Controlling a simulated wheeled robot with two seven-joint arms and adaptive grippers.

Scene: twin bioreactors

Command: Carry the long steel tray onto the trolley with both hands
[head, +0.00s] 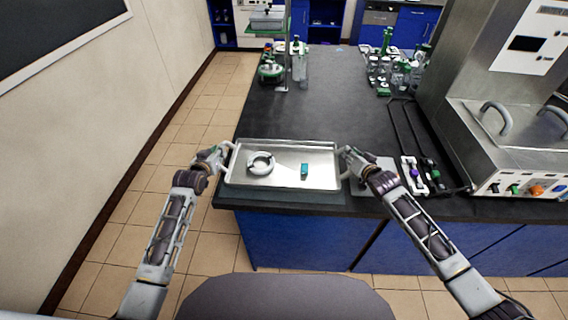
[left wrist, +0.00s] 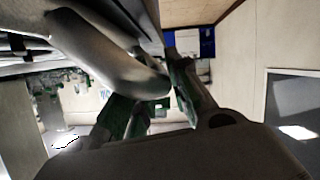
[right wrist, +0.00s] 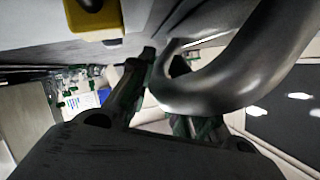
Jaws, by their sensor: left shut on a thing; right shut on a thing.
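The long steel tray (head: 283,180) is at the near left end of the dark bench, with a white ring-shaped thing (head: 260,163) and a small teal thing (head: 304,170) on it. My left gripper (head: 224,155) is shut on the tray's left handle; that handle (left wrist: 110,55) shows large in the left wrist view. My right gripper (head: 348,156) is shut on the right handle, seen as a thick curved bar (right wrist: 240,65) in the right wrist view. Whether the tray touches the bench is hard to tell. I cannot make out the trolley.
The dark bench top (head: 320,100) is clear beyond the tray. Glassware (head: 395,70) stands at its back right, and a steel machine (head: 520,145) at the right. A rack with coloured parts (head: 415,175) lies right of my right gripper. Open tiled floor (head: 185,130) runs along the left.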

